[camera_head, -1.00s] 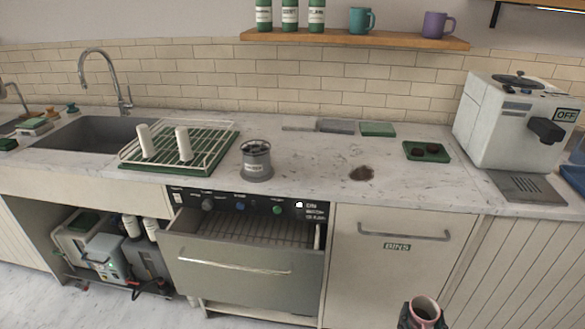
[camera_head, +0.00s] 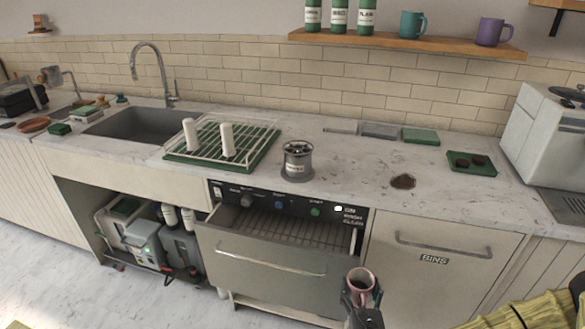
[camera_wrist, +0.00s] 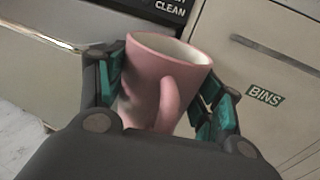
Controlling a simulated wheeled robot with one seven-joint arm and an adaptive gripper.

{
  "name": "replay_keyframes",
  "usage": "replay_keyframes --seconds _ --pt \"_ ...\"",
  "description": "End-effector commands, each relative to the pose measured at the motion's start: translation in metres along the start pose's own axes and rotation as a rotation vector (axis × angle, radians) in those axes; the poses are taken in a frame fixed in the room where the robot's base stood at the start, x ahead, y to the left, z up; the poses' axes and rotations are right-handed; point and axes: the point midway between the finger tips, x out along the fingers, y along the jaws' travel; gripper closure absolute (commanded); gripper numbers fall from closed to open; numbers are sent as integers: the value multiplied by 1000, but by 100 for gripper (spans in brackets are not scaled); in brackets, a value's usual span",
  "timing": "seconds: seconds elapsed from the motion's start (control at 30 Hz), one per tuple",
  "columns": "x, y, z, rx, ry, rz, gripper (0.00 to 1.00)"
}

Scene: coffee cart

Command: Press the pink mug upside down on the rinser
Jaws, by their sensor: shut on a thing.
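The pink mug (camera_head: 360,281) is upright, with its mouth facing up, in front of the counter at the bottom of the head view. My gripper (camera_head: 362,302) is shut on it. In the wrist view, the teal-padded fingers of my gripper (camera_wrist: 166,95) hold the mug (camera_wrist: 150,80) from both sides, and its handle points toward the camera. The mug's inside looks pale and empty. The rinser (camera_head: 297,160), a grey round unit with a label on its front, stands on the counter to the right of the dish rack. The mug is apart from it, lower and nearer to me.
A drawer (camera_head: 265,262) is pulled out below the rinser, near the mug. A dish rack (camera_head: 250,150) with two white upright pieces stands left of the rinser. A brown spill (camera_head: 403,181) and a green tray (camera_head: 471,163) lie to its right. The bins door (camera_head: 425,255) is shut.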

Motion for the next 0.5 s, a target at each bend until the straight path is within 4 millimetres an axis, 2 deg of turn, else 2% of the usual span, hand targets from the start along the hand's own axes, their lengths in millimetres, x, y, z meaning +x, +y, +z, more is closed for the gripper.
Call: replay_keyframes --seconds 0.17,0.2,0.5 --pt "21 2 4 1 -2 3 66" --pt "26 2 4 0 -2 2 71" --pt "61 3 3 0 -3 4 72"
